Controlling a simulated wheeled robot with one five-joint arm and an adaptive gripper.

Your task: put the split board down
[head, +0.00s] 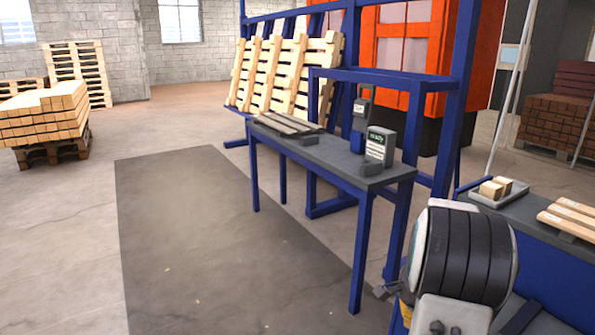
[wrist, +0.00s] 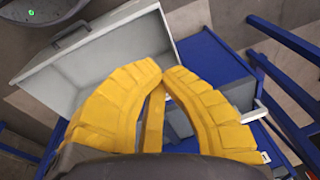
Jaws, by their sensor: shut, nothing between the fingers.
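My gripper (wrist: 162,78) has yellow ribbed fingers that meet at their tips in the wrist view, with no board between them. They are above a blue surface (wrist: 212,62), beside an open light-grey box (wrist: 98,55). In the head view my arm hides nearly all of the gripper. I cannot pick out a split board. Pale boards (head: 572,214) lie on the blue bench at the right edge of the head view, and greyer boards (head: 288,123) lie on the dark-topped table. No split can be made out in any of them.
A grey tray (head: 480,200) with wooden blocks (head: 496,187) sits on the right bench. A pallet (head: 285,75) leans at the back. The dark floor mat (head: 220,230) is clear.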

